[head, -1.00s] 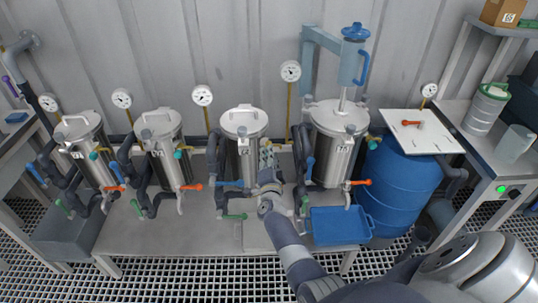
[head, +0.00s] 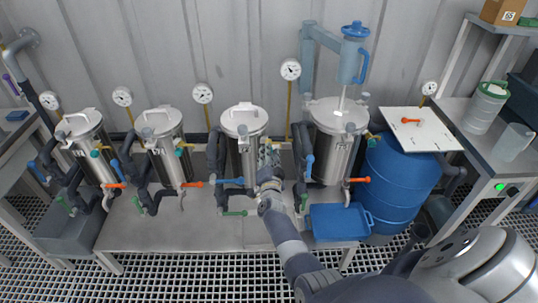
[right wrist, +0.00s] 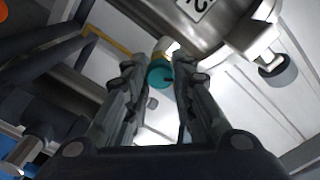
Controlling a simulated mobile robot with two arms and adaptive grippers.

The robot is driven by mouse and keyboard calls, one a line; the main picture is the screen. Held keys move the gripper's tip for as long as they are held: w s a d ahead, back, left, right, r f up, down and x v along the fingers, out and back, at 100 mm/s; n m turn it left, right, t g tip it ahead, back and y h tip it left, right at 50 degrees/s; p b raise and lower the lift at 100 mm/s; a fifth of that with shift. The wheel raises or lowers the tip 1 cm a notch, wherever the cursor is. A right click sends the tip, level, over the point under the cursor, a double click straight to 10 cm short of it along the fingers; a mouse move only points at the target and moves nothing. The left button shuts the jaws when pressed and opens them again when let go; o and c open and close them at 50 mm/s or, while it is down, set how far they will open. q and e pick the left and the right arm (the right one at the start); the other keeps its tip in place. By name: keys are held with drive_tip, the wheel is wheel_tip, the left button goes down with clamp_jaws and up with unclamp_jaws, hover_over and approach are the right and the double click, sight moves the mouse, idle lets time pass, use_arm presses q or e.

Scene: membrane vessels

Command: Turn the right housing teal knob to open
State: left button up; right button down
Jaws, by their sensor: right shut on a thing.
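The teal knob (right wrist: 159,75) sits between the fingertips of my right gripper (right wrist: 160,82) in the right wrist view, at the end of a short brass fitting on a steel housing (right wrist: 212,25). In the head view my right gripper (head: 268,156) reaches up to the right side of the third steel housing from the left (head: 243,125) and hides that knob. The gripper is shut on the knob. Which way the knob is turned cannot be told. My left gripper is not in view.
Dark pipes with blue, green and orange handles (head: 229,181) stand close around the gripper. To the right are a larger steel vessel (head: 338,130), a blue tray (head: 335,222) and a blue drum (head: 400,190). The bench front (head: 190,235) is mostly clear.

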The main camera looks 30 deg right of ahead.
drive_tip(key=c, duration=1.3)
unclamp_jaws()
drive_tip(key=v, duration=0.7)
drive_tip(key=shift+s+a, duration=0.15)
drive_tip(key=shift+s, duration=0.1)
drive_tip(key=shift+f, duration=0.15)
